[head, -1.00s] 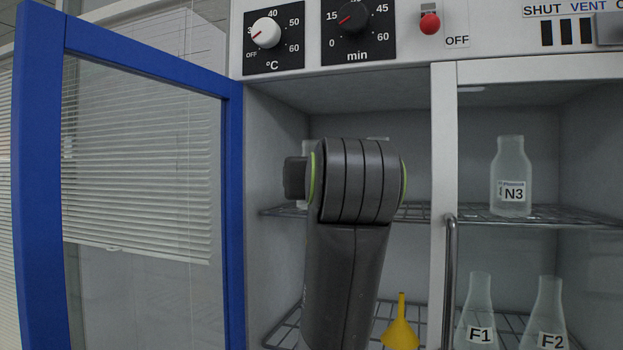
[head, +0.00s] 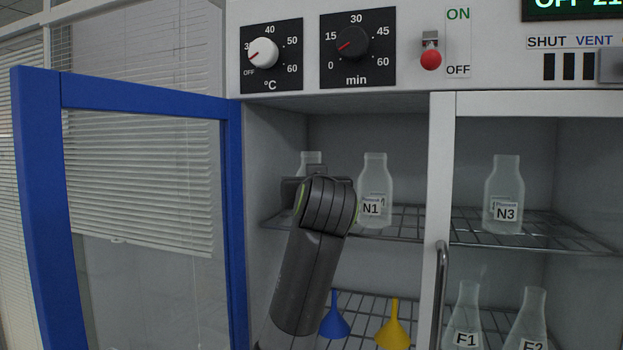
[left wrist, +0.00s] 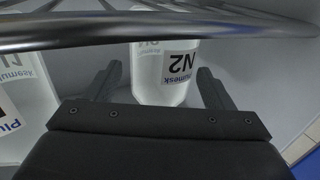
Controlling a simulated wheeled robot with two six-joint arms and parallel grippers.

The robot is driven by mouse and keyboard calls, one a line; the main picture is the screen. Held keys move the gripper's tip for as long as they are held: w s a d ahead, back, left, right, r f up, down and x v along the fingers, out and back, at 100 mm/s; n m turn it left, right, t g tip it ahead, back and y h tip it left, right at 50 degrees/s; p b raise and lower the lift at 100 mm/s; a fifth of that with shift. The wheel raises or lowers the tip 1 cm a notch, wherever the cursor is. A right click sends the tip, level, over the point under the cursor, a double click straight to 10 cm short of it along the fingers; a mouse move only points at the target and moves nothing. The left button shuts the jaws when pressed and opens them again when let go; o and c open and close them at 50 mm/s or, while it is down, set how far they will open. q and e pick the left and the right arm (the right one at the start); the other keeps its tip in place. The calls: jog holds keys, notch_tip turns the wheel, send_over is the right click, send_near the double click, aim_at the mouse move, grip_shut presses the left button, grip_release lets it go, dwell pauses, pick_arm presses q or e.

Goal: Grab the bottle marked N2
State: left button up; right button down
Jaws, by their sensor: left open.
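The bottle marked N2 (left wrist: 163,85) is pale and translucent, with a white label that appears upside down in the left wrist view. In the head view only its top (head: 311,158) shows on the upper shelf; my left arm hides the rest. My left gripper (left wrist: 160,88) is open, one finger on either side of the bottle in the left wrist view, not closed on it. In the head view my left gripper (head: 288,190) is mostly hidden behind my wrist. My right gripper is in neither view.
Bottle N1 (head: 375,195) stands just right of my wrist on the wire shelf (head: 408,222). Bottle N3 (head: 504,190) is beyond the white door frame (head: 440,180). The open blue door (head: 236,200) stands left. Blue (head: 334,320) and yellow (head: 394,330) funnels are below.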

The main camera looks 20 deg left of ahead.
pick_arm(q)
jog(key=shift+p+x, duration=0.5)
jog(key=shift+x, duration=0.65)
jog(key=shift+c, duration=0.2)
jog(key=c, duration=1)
jog(key=shift+c, duration=0.6)
jog(key=shift+r, duration=0.15)
